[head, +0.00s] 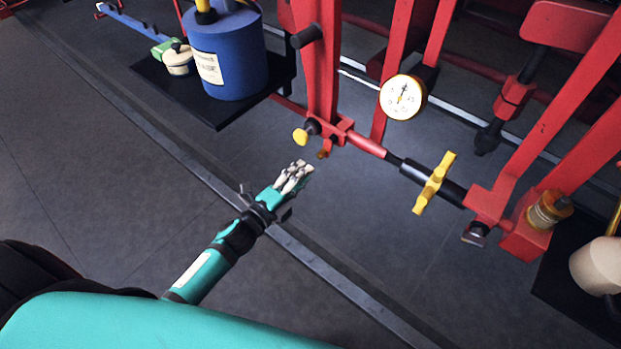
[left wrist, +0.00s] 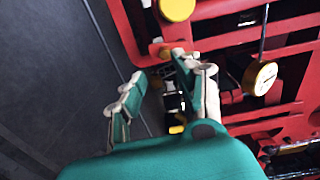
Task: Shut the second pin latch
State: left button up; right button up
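A pin with a yellow knob (head: 300,136) and black collar sticks out of the lower end of a red upright post. A smaller orange-brown pin end (head: 323,153) shows just below it. I cannot tell which fitting is the second pin latch, or whether it is shut. My left gripper (head: 298,174) is just below and left of these pins, apart from them in the head view. In the left wrist view its fingers (left wrist: 165,92) are spread with a gap between them, and nothing is seen held. A yellow knob (left wrist: 176,9) shows above them. My right gripper is out of view.
A black rod with a yellow cross handle (head: 434,183) runs right from the post. A round gauge (head: 403,97) hangs above it. A blue canister (head: 226,55) stands on a black shelf (head: 180,97). A metal rail (head: 300,250) crosses the open grey floor.

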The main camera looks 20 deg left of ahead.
aim_at(319, 157)
pick_arm(q)
jog(key=shift+w+d+r, duration=0.1)
jog(key=shift+w+r, duration=0.1)
jog(key=shift+w, duration=0.3)
jog(key=shift+w+r, duration=0.2)
jog(key=shift+w, duration=0.25)
jog(key=b+x, duration=0.1)
jog(key=x, duration=0.2)
jog(key=shift+d, duration=0.1)
jog(key=shift+x, duration=1)
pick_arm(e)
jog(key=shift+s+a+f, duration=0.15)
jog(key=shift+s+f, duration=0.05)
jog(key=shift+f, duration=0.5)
pick_arm(q)
jog(key=shift+c, duration=0.4)
grip_shut()
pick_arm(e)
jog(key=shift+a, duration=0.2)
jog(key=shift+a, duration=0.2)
